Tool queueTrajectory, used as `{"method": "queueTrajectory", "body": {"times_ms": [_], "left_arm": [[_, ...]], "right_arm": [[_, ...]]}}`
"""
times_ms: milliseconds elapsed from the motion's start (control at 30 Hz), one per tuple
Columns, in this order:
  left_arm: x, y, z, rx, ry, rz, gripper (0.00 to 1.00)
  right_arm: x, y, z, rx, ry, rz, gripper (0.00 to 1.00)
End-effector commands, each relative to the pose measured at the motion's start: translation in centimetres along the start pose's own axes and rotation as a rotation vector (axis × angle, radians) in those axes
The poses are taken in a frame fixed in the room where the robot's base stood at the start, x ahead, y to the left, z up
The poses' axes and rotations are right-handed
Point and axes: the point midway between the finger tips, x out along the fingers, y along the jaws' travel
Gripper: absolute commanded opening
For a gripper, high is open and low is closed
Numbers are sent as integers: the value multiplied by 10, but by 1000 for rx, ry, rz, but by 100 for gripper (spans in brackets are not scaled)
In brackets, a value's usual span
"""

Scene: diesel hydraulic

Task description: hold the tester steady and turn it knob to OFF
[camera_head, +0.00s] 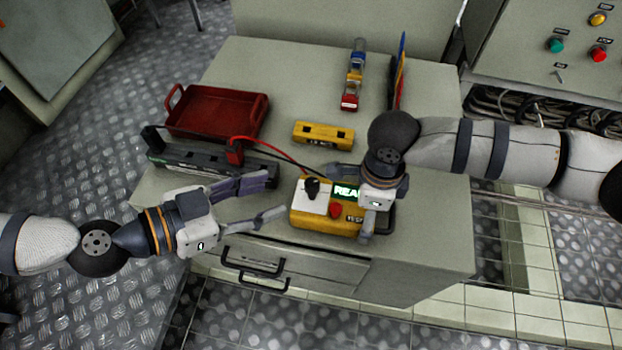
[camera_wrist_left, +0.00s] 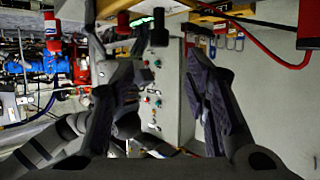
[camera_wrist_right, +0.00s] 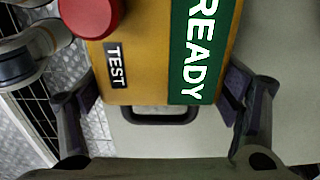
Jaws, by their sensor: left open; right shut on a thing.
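The tester is a yellow box (camera_head: 303,222) near the front edge of the bench top. It has a black knob (camera_head: 312,187) on a white plate, a red button (camera_head: 335,210) and a green display reading READY (camera_wrist_right: 198,45). My right gripper (camera_head: 355,198) is shut on the tester's right end; its fingers lie on either side of the box in the right wrist view. My left gripper (camera_head: 278,196) is open and empty, just left of the tester, fingers pointing at the knob. The knob (camera_wrist_left: 159,27) also shows in the left wrist view. Its exact setting is unclear.
A red tray (camera_head: 178,125) and a dark device (camera_head: 200,164) with red and black leads lie left. A yellow block (camera_head: 323,134) and a coloured clear container (camera_head: 354,75) stand behind the tester. Drawer handles (camera_head: 253,268) stick out in front.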

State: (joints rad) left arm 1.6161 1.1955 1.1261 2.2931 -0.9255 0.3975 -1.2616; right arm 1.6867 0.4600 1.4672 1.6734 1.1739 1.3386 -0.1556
Motion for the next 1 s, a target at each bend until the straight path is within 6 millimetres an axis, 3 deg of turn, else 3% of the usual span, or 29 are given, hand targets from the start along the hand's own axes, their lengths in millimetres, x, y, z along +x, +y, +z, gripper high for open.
{"method": "queueTrajectory", "body": {"times_ms": [200,400,767,967,1000], "left_arm": [[57,2,0,-3,1,5,42],[94,1,0,-4,0,2,42],[104,1,0,-7,0,1,42],[104,1,-1,-7,0,1,0],[104,1,-1,-7,0,1,0]], "right_arm": [[0,0,0,-2,0,1,30],[0,0,0,-2,0,1,30],[0,0,0,-2,0,1,30],[0,0,0,-1,0,1,30],[0,0,0,-1,0,1,30]]}}
